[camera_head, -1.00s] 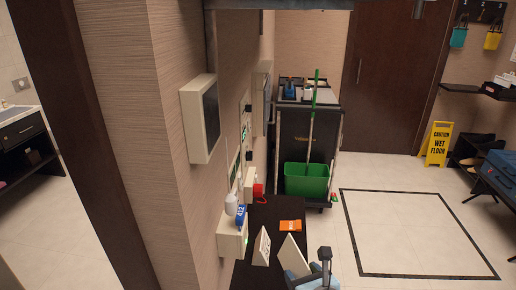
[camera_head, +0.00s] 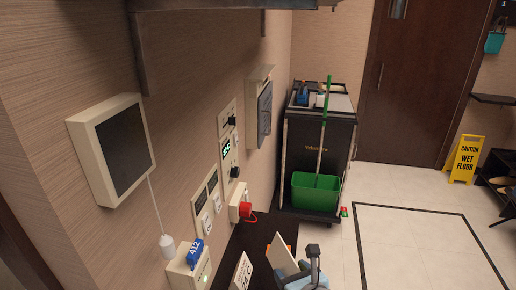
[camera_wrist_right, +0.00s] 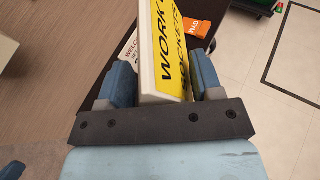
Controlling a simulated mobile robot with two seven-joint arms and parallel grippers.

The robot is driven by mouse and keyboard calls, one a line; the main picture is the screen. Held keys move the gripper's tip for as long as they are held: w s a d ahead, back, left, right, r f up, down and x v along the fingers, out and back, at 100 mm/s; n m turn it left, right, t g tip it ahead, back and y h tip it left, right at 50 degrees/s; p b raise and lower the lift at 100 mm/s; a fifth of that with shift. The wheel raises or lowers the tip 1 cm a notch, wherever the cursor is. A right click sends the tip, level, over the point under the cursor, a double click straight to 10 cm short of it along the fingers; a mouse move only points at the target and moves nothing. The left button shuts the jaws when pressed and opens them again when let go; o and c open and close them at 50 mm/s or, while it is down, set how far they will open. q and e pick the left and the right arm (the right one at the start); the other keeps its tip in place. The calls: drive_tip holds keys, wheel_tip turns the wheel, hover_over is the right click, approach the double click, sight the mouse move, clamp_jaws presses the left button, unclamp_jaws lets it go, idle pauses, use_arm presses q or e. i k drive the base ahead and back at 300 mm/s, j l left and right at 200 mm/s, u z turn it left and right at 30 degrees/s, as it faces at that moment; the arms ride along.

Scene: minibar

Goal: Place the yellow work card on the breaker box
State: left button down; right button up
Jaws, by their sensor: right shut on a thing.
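My right gripper (camera_head: 304,270) is at the bottom centre of the head view, in front of the dark counter. In the right wrist view its blue fingers (camera_wrist_right: 163,88) are shut on the yellow work card (camera_wrist_right: 170,45), a thick cream-edged board with a yellow face and black lettering. In the head view only the card's pale back (camera_head: 282,254) shows. A cream wall box with a grey front (camera_head: 264,108), farther along the left wall, looks like the breaker box. The card is well apart from it, lower and nearer.
The dark counter (camera_head: 250,236) holds a white sign (camera_head: 241,272) and an orange card (camera_wrist_right: 198,25). Wall switches, a red plug (camera_head: 245,210) and a blue-tagged key-card box (camera_head: 190,268) line the wall. A cleaning cart (camera_head: 318,150) with a green bucket (camera_head: 315,192) stands beyond.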

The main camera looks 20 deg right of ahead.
sight(270, 70)
drive_tip(key=l+u, duration=0.2)
drive_tip(key=l, duration=0.4)
drive_tip(key=i+l+u, duration=0.2)
drive_tip(key=l, duration=0.45)
drive_tip(key=k+l+u, duration=0.2)
drive_tip(key=l, duration=0.35)
drive_tip(key=l+u, duration=0.2)
drive_tip(key=l, duration=0.45)
drive_tip(key=l+u, duration=0.15)
drive_tip(key=l, duration=0.45)
drive_tip(key=k+l+u, duration=0.2)
drive_tip(key=l, duration=0.35)
